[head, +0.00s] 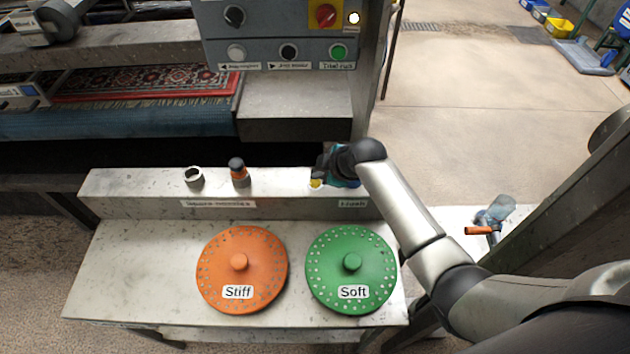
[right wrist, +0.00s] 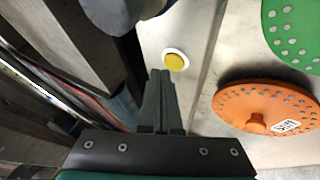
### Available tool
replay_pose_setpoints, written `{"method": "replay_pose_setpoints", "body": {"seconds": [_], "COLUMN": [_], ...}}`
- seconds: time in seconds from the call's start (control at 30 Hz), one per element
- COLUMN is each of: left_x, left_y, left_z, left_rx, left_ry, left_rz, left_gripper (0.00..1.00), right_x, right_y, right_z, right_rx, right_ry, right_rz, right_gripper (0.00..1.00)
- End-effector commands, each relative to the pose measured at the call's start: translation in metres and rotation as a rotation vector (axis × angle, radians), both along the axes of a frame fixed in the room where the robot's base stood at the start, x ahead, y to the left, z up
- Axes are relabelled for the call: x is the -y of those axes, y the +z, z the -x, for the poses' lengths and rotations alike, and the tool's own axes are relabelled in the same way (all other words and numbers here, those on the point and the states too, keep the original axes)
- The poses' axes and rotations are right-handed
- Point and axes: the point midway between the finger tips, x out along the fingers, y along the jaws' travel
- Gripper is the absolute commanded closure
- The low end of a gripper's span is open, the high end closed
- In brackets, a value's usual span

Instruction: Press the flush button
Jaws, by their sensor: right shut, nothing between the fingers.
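The flush button is a yellow button with a white ring (right wrist: 175,62), on the grey ledge. In the head view only a bit of the yellow button (head: 315,184) shows beside my gripper, left of the label "Flush" (head: 353,203). My right gripper (head: 320,170) is over the ledge at the button, shut and empty. In the right wrist view its shut fingertips (right wrist: 160,74) appear just left of and below the button. I cannot tell whether they touch it. My left gripper is in neither view.
On the ledge (head: 110,185) stand an empty round holder (head: 194,177) and an orange-and-black nozzle (head: 238,170). An orange "Stiff" disc (head: 240,285) and a green "Soft" disc (head: 350,275) lie on the bench below. A control panel (head: 280,48) stands behind. A spray bottle (head: 497,212) is at right.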

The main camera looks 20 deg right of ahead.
Motion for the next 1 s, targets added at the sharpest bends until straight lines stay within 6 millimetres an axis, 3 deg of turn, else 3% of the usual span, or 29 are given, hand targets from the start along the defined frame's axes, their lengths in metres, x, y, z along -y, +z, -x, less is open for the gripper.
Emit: {"method": "replay_pose_setpoints", "body": {"seconds": [1.0], "left_x": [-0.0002], "left_y": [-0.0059], "left_z": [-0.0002], "left_rx": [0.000], "left_ry": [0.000], "left_rz": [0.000], "left_gripper": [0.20], "right_x": [0.0003], "right_y": [-0.0119], "right_z": [-0.0001], "right_rx": [0.000], "right_ry": [0.000], "right_rz": [0.000], "right_gripper": [1.00]}}
